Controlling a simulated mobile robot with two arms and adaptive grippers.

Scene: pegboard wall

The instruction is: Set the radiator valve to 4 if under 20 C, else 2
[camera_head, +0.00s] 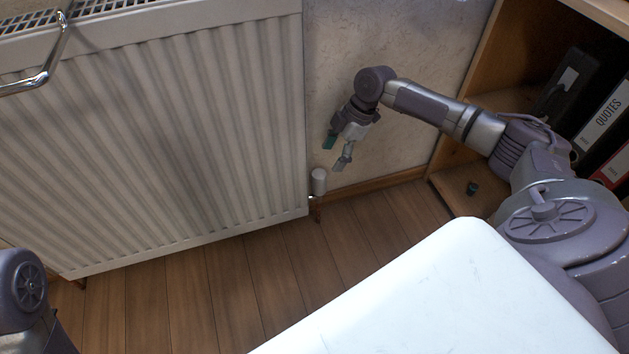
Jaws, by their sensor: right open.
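A white ribbed radiator (150,130) hangs on the wall at the left. Its white valve knob (319,181) sits at the radiator's lower right corner; its markings are too small to read. My right gripper (336,153) is open and empty, just above and slightly right of the knob in the picture, apart from it as far as I can see. Its fingers point down toward the knob. No thermometer or temperature reading is visible. My left gripper is out of view; only a part of my left arm shows at the bottom left.
A wooden shelf (457,180) with several binders (600,115) stands at the right, with a small dark green object (472,188) on its lower board. A chrome rail (45,75) is at the radiator's upper left. Wooden floor (230,290) lies clear below.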

